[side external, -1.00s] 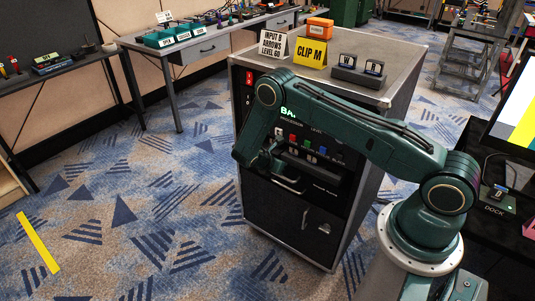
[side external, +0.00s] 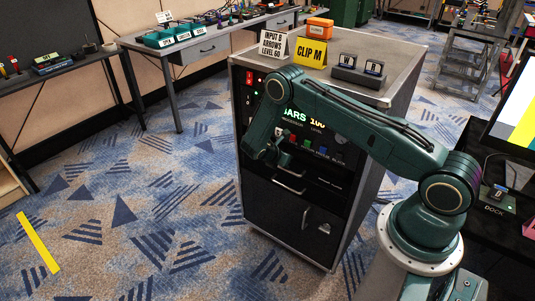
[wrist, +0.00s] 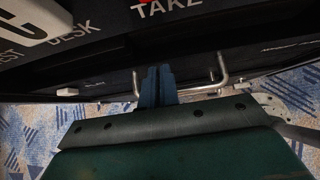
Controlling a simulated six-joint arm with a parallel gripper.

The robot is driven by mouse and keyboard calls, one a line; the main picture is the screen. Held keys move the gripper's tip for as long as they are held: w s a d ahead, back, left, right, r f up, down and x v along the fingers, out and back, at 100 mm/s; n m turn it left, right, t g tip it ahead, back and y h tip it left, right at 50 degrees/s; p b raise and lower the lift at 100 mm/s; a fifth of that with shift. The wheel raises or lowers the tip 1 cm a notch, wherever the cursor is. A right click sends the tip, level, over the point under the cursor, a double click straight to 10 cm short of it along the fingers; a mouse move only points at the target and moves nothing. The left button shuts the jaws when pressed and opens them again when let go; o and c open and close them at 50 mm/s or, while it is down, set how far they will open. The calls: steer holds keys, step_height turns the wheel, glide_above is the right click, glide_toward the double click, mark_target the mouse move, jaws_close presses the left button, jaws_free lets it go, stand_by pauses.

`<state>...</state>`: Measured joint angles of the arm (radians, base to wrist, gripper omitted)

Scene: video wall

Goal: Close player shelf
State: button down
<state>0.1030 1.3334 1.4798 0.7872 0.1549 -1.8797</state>
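The black rack (side external: 290,225) stands on the carpet with a lit front panel reading "BARS" and "100". Below the buttons is the dark player shelf area, with a silver handle (side external: 287,188) on its front. How far the shelf stands out is hard to tell. My gripper (side external: 272,157) is at the left of the rack front, just above and left of that handle, partly hidden by my wrist. In the wrist view my blue-grey fingers (wrist: 157,84) are close together, and a silver handle (wrist: 205,86) shows around and behind them. I see nothing held.
On the rack top stand a white sign (side external: 272,44), a yellow "CLIP M" sign (side external: 311,53), an orange box (side external: 320,27) and a dark holder with two cartridges (side external: 358,72). A dock (side external: 495,201) sits at the right.

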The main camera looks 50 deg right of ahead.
steer(key=shift+s+a, duration=0.15)
steer(key=shift+a, duration=0.1)
steer(key=a+f+v, duration=0.1)
steer(key=v, duration=1.1)
steer(key=shift+w+a+f, duration=0.2)
steer(key=shift+w+a, duration=0.05)
steer(key=shift+a, duration=0.3)
steer(key=shift+r, duration=0.1)
